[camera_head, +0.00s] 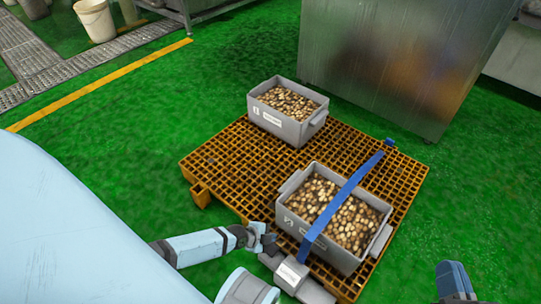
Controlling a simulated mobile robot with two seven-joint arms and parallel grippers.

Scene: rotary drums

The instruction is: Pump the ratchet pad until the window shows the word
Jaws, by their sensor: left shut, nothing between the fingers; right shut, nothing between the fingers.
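A blue strap (345,195) runs over the near grey crate (293,224) and down to a grey ratchet unit (291,274) at the pallet's front edge. The unit has a pale plate on its top; I cannot read any word on it. I cannot tell pad from window at this size. My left gripper (268,241) is shut and empty, just behind and left of the ratchet unit, close to the crate's front corner. Whether it touches the unit is unclear. My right gripper (455,282) is at the bottom right, shut and empty, well apart from the unit and only partly in view.
The near crate and a second grey crate (282,127) hold brown shellfish and stand on an orange grid pallet (222,160). A large steel tank (395,55) stands behind. A white bucket (96,20) is at the back left. Green floor is clear around the pallet.

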